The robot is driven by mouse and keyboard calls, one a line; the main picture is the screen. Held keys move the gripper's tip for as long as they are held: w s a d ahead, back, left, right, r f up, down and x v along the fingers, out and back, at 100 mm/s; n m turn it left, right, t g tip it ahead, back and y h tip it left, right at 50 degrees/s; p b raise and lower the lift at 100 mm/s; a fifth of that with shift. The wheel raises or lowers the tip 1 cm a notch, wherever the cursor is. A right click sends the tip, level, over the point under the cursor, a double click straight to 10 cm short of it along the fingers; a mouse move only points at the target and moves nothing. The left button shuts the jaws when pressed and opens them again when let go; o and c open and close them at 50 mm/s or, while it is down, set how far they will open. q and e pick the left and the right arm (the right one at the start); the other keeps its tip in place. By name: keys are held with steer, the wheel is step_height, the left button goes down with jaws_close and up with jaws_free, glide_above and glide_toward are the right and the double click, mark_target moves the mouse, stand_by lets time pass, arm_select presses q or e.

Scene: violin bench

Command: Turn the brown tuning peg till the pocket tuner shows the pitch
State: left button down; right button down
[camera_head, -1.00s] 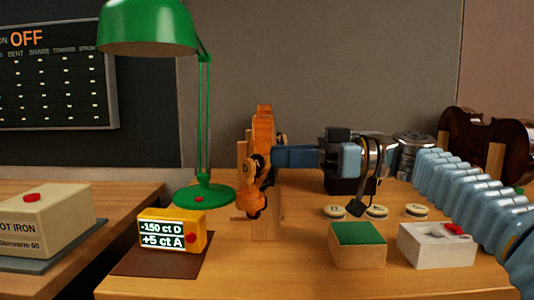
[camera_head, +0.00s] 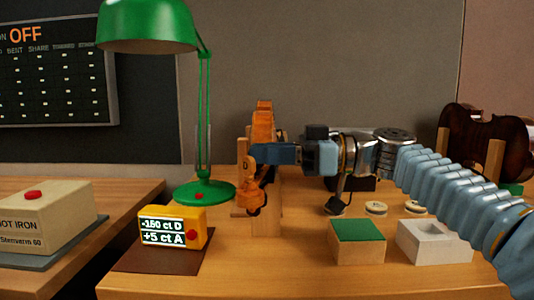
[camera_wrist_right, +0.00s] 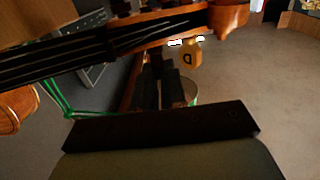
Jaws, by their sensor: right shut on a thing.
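The violin scroll and pegbox (camera_head: 264,120) stand upright in a wooden stand. A peg marked D (camera_head: 246,165) shows at its left; it also shows in the right wrist view (camera_wrist_right: 188,55). My right gripper (camera_head: 262,153) reaches in from the right and is shut at the pegbox. The fingers (camera_wrist_right: 160,88) hide most of the tuning peg between them, so its colour cannot be told. The yellow pocket tuner (camera_head: 172,229) shows a D line of about -150 or -160 ct, its middle digit unclear, and +5 ct A. My left gripper is not in view.
A green lamp (camera_head: 204,189) stands left of the violin. A green-topped block (camera_head: 357,236), a white block with a recess (camera_head: 432,241) and round labelled discs (camera_head: 376,208) lie below my right arm. A hot iron box (camera_head: 40,222) sits on the left bench.

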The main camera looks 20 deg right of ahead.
steer(key=shift+s+a+f+m+t+h+b, duration=0.15)
steer(key=shift+m+t+h+b, duration=0.25)
steer(key=shift+m+t+b, duration=0.45)
steer(key=shift+s+d+f+m+t+h+b, duration=0.15)
steer(key=shift+m+t+h+b, duration=0.3)
steer(key=shift+t+b, duration=0.8)
steer(key=shift+a+r+m+t+h+b, duration=0.2)
steer(key=shift+m+t+h+b, duration=0.5)
steer(key=shift+m+t, duration=0.1)
steer(key=shift+s+r+m+t+h, duration=0.1)
steer(key=shift+s+m+t+h, duration=0.05)
steer(key=shift+m+t+h, duration=0.65)
steer(key=shift+a+r+m+t+h+p, duration=0.1)
steer(key=shift+m+t+h+p, duration=0.3)
steer(key=shift+m+t+h, duration=0.4)
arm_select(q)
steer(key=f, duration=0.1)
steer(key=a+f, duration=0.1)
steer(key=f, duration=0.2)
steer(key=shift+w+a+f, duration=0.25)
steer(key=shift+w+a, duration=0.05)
arm_select(e)
steer(key=shift+t+h, duration=0.35)
steer(key=shift+t, duration=0.05)
steer(key=shift+m, duration=0.3)
steer(key=c, duration=1.5)
jaws_free()
steer(key=shift+a, duration=0.1)
steer(key=shift+o, duration=0.2)
